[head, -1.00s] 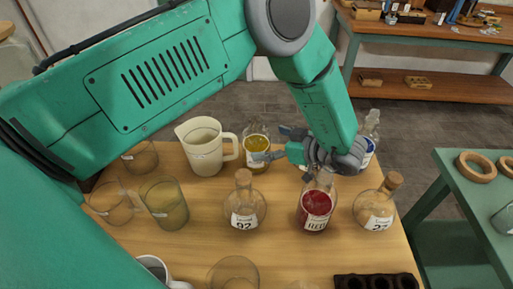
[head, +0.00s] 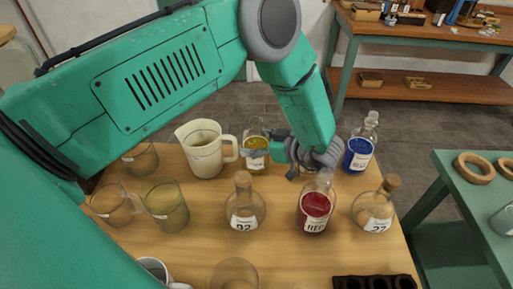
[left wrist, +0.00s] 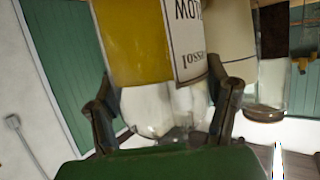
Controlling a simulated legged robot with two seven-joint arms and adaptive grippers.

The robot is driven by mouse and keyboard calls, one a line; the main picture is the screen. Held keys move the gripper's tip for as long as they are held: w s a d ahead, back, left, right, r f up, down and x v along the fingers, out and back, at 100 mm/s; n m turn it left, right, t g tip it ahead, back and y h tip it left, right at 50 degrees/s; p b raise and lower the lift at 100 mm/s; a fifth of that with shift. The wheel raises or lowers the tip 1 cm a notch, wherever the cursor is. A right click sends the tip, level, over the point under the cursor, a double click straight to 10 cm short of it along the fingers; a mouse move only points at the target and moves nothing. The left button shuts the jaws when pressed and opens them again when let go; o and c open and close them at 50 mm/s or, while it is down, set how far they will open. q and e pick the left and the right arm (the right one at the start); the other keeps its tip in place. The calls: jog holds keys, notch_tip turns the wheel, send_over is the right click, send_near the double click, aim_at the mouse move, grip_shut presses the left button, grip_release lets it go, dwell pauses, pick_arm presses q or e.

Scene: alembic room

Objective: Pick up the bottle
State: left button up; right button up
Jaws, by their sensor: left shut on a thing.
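The bottle with yellow contents and a white label (head: 256,143) stands upright at the back of the wooden table, just right of a cream jug. My left gripper (head: 266,152) reaches it from the right and is shut on it. In the left wrist view the yellow bottle (left wrist: 135,45) fills the space between the two dark fingers of the left gripper (left wrist: 165,105), and its clear glass end is nearest the palm. The gripper hides part of the bottle in the head view. My right gripper is not in view.
A cream jug (head: 203,150) is close on the left. A red bottle (head: 314,208), a blue bottle (head: 358,154) and corked flasks (head: 244,207) (head: 375,208) stand nearby. Glass beakers (head: 164,204) are on the left. A black rack (head: 375,282) lies at the front right.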

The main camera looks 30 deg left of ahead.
pick_arm(q)
jog(key=shift+r, duration=0.15)
notch_tip(320, 180, up, 18)
jog(key=shift+f, duration=0.2)
dwell(1.1)
jog(key=shift+r, duration=0.1)
dwell(0.8)
